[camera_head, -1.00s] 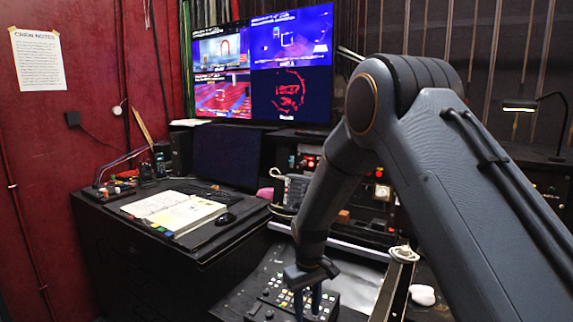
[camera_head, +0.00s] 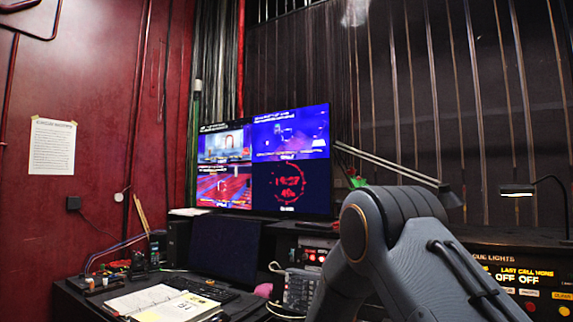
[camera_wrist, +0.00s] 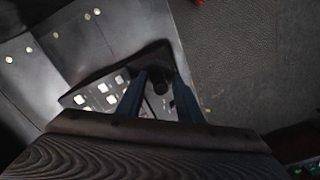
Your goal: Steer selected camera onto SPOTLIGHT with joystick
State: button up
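The joystick (camera_wrist: 160,82) appears in the wrist view as a dark knob on a small control panel (camera_wrist: 76,99) with several pale buttons. My gripper (camera_wrist: 159,76) has its two blue fingers apart, one on each side of the knob; contact with it cannot be made out. In the head view the gripper and the panel are below the frame. A monitor (camera_head: 264,158) with four camera panes stands at the back: an arch scene, a blue stage, red seating and a dark pane with a red ring. Its labels, including any SPOTLIGHT, are too small to read.
A desk at left holds an open book (camera_head: 160,303), a keyboard (camera_head: 203,289) and a dark screen (camera_head: 225,248). A lit cue-lights panel (camera_head: 528,280) and a lamp (camera_head: 517,190) are at right. A grey handset unit (camera_head: 300,290) stands near my arm.

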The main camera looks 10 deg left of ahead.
jog(key=shift+c, duration=0.2)
dwell(0.6)
jog(key=c, duration=0.5)
